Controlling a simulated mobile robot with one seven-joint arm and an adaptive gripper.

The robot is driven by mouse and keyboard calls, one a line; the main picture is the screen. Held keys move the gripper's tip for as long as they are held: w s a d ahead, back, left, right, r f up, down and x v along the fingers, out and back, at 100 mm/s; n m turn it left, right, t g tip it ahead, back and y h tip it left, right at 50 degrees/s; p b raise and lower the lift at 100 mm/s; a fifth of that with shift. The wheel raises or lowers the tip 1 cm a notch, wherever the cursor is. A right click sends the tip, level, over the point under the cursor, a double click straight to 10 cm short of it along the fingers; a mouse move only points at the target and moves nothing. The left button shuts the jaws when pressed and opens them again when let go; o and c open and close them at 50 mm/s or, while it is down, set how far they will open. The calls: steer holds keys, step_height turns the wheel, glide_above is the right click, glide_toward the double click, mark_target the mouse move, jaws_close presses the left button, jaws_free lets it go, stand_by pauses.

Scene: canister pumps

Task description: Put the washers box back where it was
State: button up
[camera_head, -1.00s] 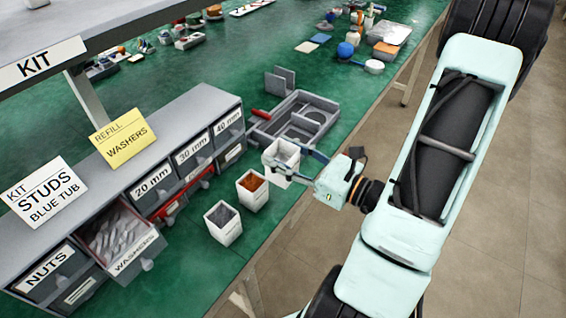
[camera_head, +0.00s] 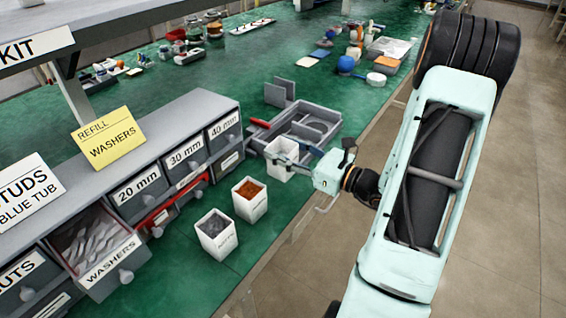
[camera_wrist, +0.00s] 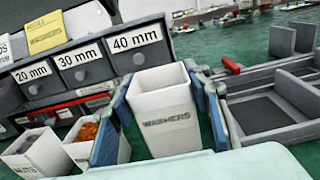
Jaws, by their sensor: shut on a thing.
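The washers box is a small white open-topped box (camera_head: 281,170), upright, with WASHERS on its front in the wrist view (camera_wrist: 168,122). My gripper (camera_head: 282,155) is shut on it, one blue-grey finger on each side. In the wrist view the fingers (camera_wrist: 163,112) frame the box, and its inside looks pale and empty. The box is by the bench's front edge, roughly in line with two other white boxes. Whether its base touches the bench is hidden.
A white box with orange-brown contents (camera_head: 249,208) and one with grey contents (camera_head: 216,242) stand to the left. A grey divided tray (camera_head: 322,146) lies just behind and right. The drawer cabinet (camera_head: 190,115) has its washers drawer (camera_head: 105,262) pulled open.

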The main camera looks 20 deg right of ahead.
steer(key=shift+w+d+f, duration=0.2)
steer(key=shift+w+f, duration=0.25)
steer(key=shift+f, duration=0.15)
steer(key=f, duration=0.3)
steer(key=shift+w+d+b, duration=0.15)
steer(key=shift+w+b, duration=0.25)
steer(key=shift+f, duration=0.5)
steer(key=shift+f, duration=0.2)
steer(key=o, duration=1.4)
steer(key=shift+r, duration=0.15)
